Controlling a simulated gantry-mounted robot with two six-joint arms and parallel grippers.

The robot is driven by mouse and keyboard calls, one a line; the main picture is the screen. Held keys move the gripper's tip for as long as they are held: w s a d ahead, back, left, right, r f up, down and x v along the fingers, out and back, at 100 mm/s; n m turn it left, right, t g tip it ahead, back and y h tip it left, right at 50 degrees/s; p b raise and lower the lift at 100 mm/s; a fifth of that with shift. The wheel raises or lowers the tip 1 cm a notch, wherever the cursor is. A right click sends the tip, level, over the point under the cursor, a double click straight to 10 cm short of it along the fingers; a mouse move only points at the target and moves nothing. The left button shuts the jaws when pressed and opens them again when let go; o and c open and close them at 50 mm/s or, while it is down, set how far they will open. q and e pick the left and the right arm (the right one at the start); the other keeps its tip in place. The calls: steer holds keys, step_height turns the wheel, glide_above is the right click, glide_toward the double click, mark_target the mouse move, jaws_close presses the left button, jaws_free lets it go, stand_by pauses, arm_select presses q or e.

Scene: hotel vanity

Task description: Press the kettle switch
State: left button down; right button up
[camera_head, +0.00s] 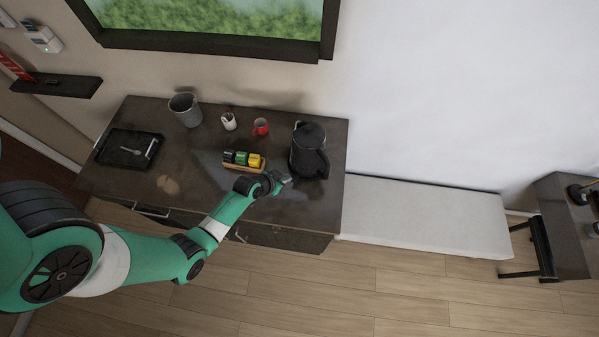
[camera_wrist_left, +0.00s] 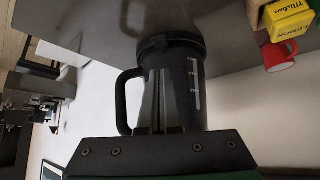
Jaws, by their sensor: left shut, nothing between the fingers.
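The black kettle (camera_head: 309,151) stands upright near the right end of the dark vanity top (camera_head: 205,185). My left gripper (camera_head: 283,177) is low over the counter, at the near left side of the kettle. In the left wrist view, which is turned over, the kettle (camera_wrist_left: 187,85) fills the middle with its handle (camera_wrist_left: 123,100) at the left. The shut, empty left fingers (camera_wrist_left: 155,105) overlap the kettle body there. A small dark tab (camera_wrist_left: 155,43) shows at the kettle's counter end; I cannot tell if it is the switch. Contact cannot be told. My right gripper is out of view.
A holder of boxes (camera_head: 243,161) lies left of the kettle, close to my left wrist. A red mug (camera_head: 261,127), a white cup (camera_head: 229,121) and a grey bin (camera_head: 185,109) stand behind. A black tray (camera_head: 128,149) is at the left end.

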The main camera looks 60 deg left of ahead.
mark_target(295, 180)
arm_select(q)
steer(key=shift+s+d+f+g, duration=0.15)
steer(key=shift+s+f, duration=0.2)
steer(key=shift+s, duration=0.05)
steer(key=shift+s+d+f+g, duration=0.1)
steer(key=shift+s+f+g, duration=0.05)
steer(key=shift+s+f, duration=0.2)
steer(key=b+x, duration=0.5)
steer(key=b, duration=0.1)
steer(key=shift+w+f, duration=0.1)
steer(key=shift+f, duration=0.3)
steer(key=shift+w+a+f+b, duration=0.2)
steer(key=shift+w+f+b, duration=0.2)
steer(key=shift+b, duration=0.2)
steer(key=shift+r, duration=0.1)
